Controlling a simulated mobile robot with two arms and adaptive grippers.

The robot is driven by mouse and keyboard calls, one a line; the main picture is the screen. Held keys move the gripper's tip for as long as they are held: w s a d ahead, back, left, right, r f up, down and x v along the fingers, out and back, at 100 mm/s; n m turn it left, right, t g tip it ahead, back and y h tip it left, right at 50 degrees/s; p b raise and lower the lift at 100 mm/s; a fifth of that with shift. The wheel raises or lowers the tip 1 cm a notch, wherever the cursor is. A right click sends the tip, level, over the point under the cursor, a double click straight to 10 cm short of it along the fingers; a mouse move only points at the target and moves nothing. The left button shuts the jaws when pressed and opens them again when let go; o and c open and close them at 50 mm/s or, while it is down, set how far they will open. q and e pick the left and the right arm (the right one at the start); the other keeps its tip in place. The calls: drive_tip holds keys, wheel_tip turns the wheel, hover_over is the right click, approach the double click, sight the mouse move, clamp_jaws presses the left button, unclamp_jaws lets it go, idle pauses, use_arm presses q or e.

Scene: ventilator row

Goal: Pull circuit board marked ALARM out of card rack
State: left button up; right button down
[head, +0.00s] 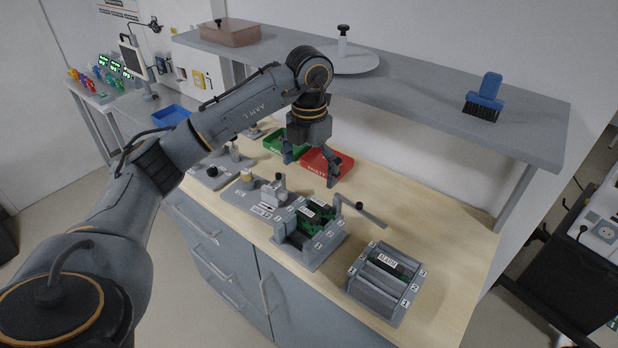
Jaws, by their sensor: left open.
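Two grey card holders with numbered slots stand at the bench's front edge. The right rack (384,284) holds a card with a white label (387,259) and a little green below it; the lettering is too small to read surely. The middle rack (308,238) holds green circuit boards (318,212), one with a white label on top, also not readable. I cannot tell which board is marked ALARM. My left gripper (311,167) is open and empty, pointing down above the bench, behind and above the middle rack. My right gripper is not in view.
A red bin (328,164) and a green bin (283,142) lie behind the gripper. A grey lever (362,212) stands between the racks and the wall. A shelf (420,97) overhangs the bench, carrying a blue brush (486,95). The bench's right side is clear.

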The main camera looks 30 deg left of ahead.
sight(309, 214)
use_arm(q)
wheel_tip(309, 214, down, 12)
drive_tip(key=p, duration=0.3)
drive_tip(key=shift+f, duration=0.1)
drive_tip(key=shift+f+p, duration=0.35)
drive_tip(key=shift+f, duration=0.45)
drive_tip(key=shift+c, duration=0.2)
drive_tip(key=c, duration=0.9)
drive_tip(key=shift+c, duration=0.2)
drive_tip(key=shift+r, duration=0.2)
drive_tip(key=shift+c, duration=0.3)
drive_tip(key=shift+s+d+r, duration=0.1)
drive_tip(key=shift+s, duration=0.1)
drive_tip(key=c, duration=0.5)
